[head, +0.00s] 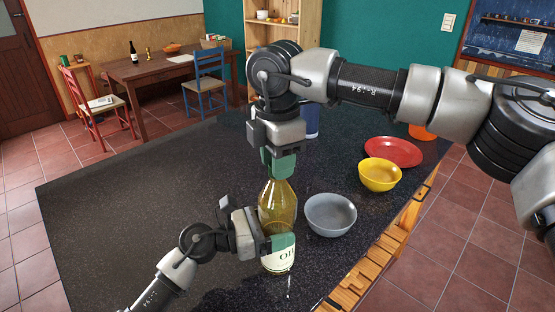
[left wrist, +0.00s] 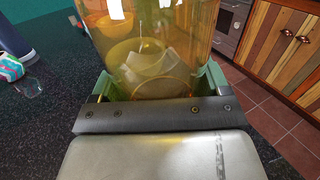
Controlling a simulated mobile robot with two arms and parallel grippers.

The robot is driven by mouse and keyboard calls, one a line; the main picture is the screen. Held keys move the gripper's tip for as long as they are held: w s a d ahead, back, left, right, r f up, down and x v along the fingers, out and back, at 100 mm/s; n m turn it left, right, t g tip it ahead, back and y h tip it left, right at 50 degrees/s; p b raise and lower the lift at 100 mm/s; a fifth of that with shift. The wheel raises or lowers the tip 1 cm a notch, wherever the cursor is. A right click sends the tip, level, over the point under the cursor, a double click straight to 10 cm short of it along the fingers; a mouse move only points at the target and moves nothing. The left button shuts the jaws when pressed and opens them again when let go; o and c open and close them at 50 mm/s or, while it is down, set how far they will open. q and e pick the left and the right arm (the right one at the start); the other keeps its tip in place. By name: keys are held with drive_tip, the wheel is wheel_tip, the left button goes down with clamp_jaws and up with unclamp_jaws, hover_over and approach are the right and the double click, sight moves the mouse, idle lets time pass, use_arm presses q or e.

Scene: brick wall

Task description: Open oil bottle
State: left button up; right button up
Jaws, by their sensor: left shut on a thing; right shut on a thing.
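The oil bottle (head: 278,203) stands upright on the dark countertop, with amber glass and a cream label. My left gripper (head: 280,243) is shut around the lower body of the bottle, at the label. In the left wrist view the bottle (left wrist: 150,50) fills the top middle, between the green fingertips of my left gripper (left wrist: 158,92). My right gripper (head: 279,164) comes from above and is shut at the top of the bottle. Its green fingers hide the cap and most of the neck, so I cannot tell whether the cap is loose.
A grey bowl (head: 331,216) stands just right of the bottle. A yellow bowl (head: 380,176) and a red plate (head: 394,151) lie farther back right. A blue item (head: 312,122) stands behind my right gripper. The left part of the countertop (head: 120,190) is clear.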

drive_tip(key=n, duration=0.3)
drive_tip(key=shift+n, duration=0.4)
drive_tip(key=n, duration=2.2)
drive_tip(key=shift+r, duration=0.1)
drive_tip(key=n, duration=0.7)
drive_tip(key=shift+n, duration=0.4)
drive_tip(key=n, duration=0.8)
